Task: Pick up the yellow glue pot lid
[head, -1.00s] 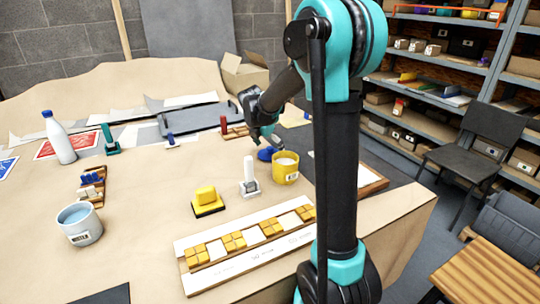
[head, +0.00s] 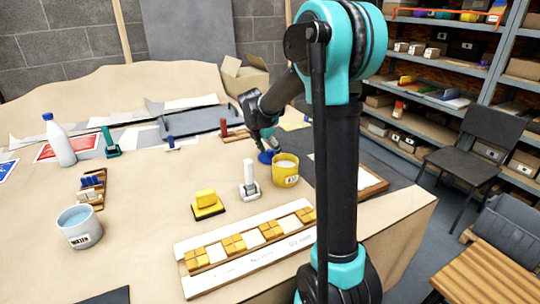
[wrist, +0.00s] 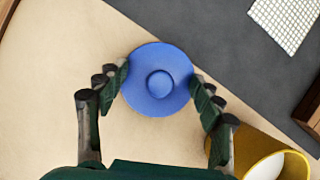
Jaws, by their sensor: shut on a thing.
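A blue round lid (head: 265,157) with a round knob lies on the table just left of the yellow glue pot (head: 289,172). It shows from above in the wrist view (wrist: 145,98). The lid is blue; I see no yellow lid. My gripper (wrist: 160,86) is shut on the blue lid, one finger at its left edge and one at its right. In the head view my gripper (head: 267,147) reaches down to the lid from above. The yellow pot stands open with pale contents, and part of it shows in the wrist view's lower right (wrist: 232,146).
A white-handled tool (head: 249,182) and a yellow block on a dark base (head: 206,204) stand nearby. A long mosaic board (head: 248,243) lies in front. A grey mat (wrist: 215,45) and a white mesh sheet (wrist: 288,22) lie beyond the lid.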

